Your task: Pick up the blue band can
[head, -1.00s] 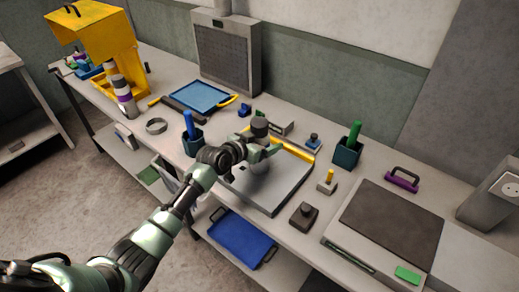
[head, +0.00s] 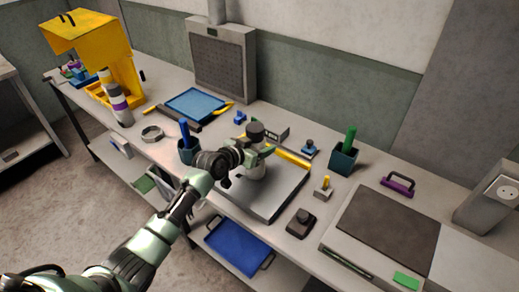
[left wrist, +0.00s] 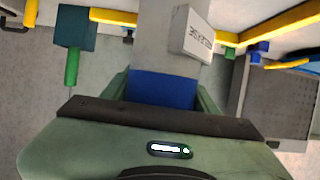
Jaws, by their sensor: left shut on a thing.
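Whether the can's base touches the plate is hard to tell. My right gripper is in neither view.
The grey plate (head: 278,203) has a yellow bar (head: 292,157) along its back edge. A cup with a blue stick (head: 186,150) stands left of my wrist. A teal box with a green stick (head: 343,160) stands to the right. A dark knobbed block (head: 301,222) sits near the front edge.

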